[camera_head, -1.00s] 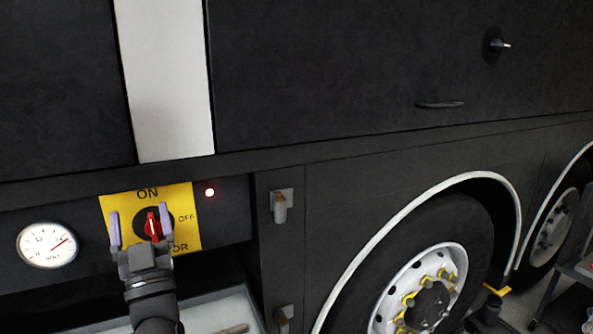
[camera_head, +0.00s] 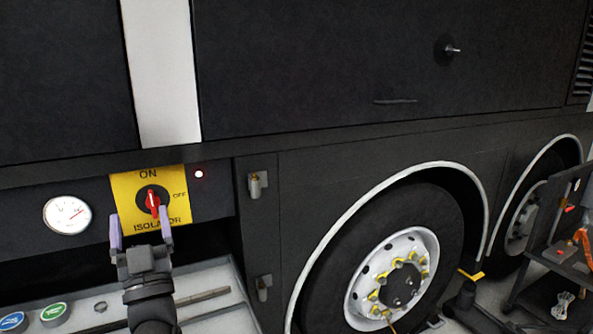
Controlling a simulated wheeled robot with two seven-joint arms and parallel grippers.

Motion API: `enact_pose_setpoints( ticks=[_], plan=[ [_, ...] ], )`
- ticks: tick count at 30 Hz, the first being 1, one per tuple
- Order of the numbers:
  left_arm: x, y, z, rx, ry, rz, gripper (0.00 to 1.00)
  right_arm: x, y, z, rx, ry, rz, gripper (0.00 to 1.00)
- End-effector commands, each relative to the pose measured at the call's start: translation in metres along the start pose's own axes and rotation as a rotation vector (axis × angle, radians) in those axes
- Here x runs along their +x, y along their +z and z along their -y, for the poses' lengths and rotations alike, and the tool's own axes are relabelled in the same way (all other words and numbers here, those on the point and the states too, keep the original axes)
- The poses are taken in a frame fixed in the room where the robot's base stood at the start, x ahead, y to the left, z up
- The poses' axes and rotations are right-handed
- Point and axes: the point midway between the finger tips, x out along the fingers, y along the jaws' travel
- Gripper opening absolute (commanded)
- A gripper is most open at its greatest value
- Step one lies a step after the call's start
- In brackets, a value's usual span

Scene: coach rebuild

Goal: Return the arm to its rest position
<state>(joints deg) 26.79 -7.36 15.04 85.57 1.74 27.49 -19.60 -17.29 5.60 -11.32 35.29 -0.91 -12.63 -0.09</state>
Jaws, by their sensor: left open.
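My left gripper (camera_head: 141,232) is open and empty, with its two pale purple fingertips pointing up. It shows just in front of the lower part of the yellow isolator plate (camera_head: 125,187). The red isolator knob (camera_head: 153,202) sits on a dark round base between ON at the top and OFF at the right. The knob stands near upright, above and between the fingertips, and I see no finger closed on it. My left arm (camera_head: 150,310) comes up from the bottom edge. My right gripper is not in view.
Below is a pale tray (camera_head: 225,285) with a rod and round buttons (camera_head: 54,312). A wheel (camera_head: 392,280) and a cart (camera_head: 560,250) stand to the right.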

Motion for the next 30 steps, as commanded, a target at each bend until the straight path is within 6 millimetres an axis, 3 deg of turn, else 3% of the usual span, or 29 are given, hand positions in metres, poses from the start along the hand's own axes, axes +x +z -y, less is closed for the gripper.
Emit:
enact_pose_setpoints(
  ticks=[8,14,18,22,26,30],
  plan=[
    [-0.032,0.029,-0.008,0.01,0.129,0.222,0.88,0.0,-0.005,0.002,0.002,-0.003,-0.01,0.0],
    [-0.081,0.057,-0.016,0.023,0.261,0.486,0.88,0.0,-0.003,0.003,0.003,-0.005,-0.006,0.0],
    [-0.141,0.074,-0.02,0.039,0.376,0.761,0.88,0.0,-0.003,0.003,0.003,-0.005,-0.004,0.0],
    [-0.205,0.079,-0.017,0.063,0.469,1.034,0.88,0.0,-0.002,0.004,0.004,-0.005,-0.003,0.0],
    [-0.27,0.071,-0.008,0.093,0.543,1.299,0.88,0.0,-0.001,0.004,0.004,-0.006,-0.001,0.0],
    [-0.331,0.051,0.006,0.132,0.601,1.554,0.88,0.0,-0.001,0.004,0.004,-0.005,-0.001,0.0]
  ],
)
